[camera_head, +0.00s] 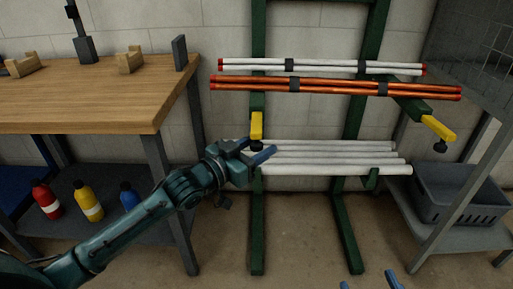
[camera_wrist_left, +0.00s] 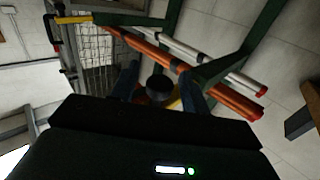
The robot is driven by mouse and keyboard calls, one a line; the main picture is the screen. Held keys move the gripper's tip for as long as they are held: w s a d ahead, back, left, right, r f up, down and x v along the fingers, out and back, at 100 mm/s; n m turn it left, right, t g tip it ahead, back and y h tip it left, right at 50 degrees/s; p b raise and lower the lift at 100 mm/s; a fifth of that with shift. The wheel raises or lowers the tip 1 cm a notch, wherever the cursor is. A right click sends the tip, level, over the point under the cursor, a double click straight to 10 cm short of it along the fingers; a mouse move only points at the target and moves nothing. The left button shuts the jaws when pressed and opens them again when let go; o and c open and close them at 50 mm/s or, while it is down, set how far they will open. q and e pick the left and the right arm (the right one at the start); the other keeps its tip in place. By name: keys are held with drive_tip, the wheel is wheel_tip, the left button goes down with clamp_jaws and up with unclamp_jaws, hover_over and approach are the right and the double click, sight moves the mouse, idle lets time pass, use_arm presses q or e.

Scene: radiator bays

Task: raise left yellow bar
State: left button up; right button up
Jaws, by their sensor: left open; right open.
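The left yellow bar (camera_head: 256,124) is at the end of the rack's left green arm, with a black knob (camera_head: 257,146) under it. My left gripper (camera_head: 257,150) is open at the knob, just below the bar. In the left wrist view the knob (camera_wrist_left: 159,88) shows between the two fingers of my left gripper (camera_wrist_left: 160,85), with part of the yellow bar (camera_wrist_left: 174,103) behind it. I cannot tell whether the fingers touch it. My right gripper (camera_head: 368,284) is open at the bottom edge, with only its blue fingertips showing.
Orange pipes (camera_head: 335,87) and white pipes (camera_head: 320,67) lie across the rack arms above. More white pipes (camera_head: 330,158) lie lower, behind the gripper. Another yellow bar (camera_head: 438,128) is on the right. A wooden workbench (camera_head: 90,100) stands left, a grey crate (camera_head: 455,195) right.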

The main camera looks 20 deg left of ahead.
use_arm(q)
drive_tip(key=shift+c, duration=0.4)
clamp_jaws()
